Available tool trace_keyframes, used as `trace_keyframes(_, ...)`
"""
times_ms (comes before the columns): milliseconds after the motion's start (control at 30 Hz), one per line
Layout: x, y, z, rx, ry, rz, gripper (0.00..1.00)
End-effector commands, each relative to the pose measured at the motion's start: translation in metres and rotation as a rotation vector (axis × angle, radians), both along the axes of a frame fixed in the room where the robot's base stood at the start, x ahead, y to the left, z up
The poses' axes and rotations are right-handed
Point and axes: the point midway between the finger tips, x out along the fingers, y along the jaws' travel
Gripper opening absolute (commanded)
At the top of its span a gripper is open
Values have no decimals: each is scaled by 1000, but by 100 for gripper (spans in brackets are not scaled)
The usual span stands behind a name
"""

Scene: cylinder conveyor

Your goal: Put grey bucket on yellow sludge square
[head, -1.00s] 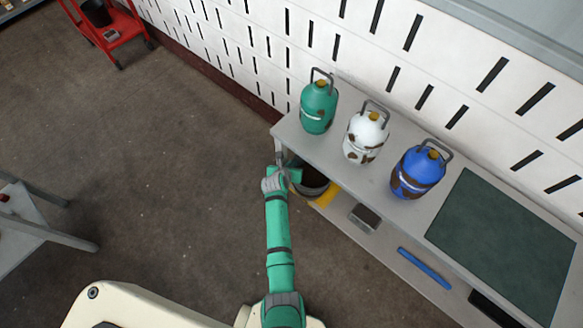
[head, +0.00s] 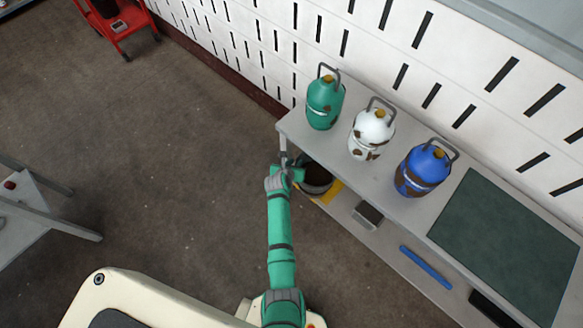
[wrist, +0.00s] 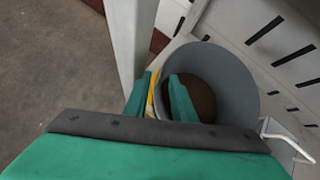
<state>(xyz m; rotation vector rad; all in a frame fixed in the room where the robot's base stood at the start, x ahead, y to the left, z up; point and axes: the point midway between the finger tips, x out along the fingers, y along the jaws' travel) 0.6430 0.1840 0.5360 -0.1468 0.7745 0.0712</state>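The grey bucket (head: 316,186) with dark brown contents stands at the near left end of the lower shelf, partly hidden by the tabletop and my gripper. In the wrist view the bucket (wrist: 233,72) fills the middle right. The yellow sludge square (head: 332,190) shows beside and under the bucket; a yellow strip (wrist: 151,92) shows between my fingers. The bucket appears to be on the square, but its full base is hidden. My gripper (wrist: 160,85) is open around the bucket's rim: one finger is inside the bucket, the other outside, with a gap between them.
Green (head: 324,103), white (head: 371,133) and blue (head: 423,170) cylinders stand on the upper surface of the table (head: 400,208). A table leg (wrist: 130,40) is just left of my fingers. A small grey box (head: 367,215) and a blue bar (head: 425,267) lie on the lower shelf.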

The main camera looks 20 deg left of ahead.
Motion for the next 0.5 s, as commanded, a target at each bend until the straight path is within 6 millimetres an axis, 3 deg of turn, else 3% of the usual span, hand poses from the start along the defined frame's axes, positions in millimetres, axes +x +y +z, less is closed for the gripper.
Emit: trace_keyframes(500, -62, -1, 59, 1, 0, 1, 23)
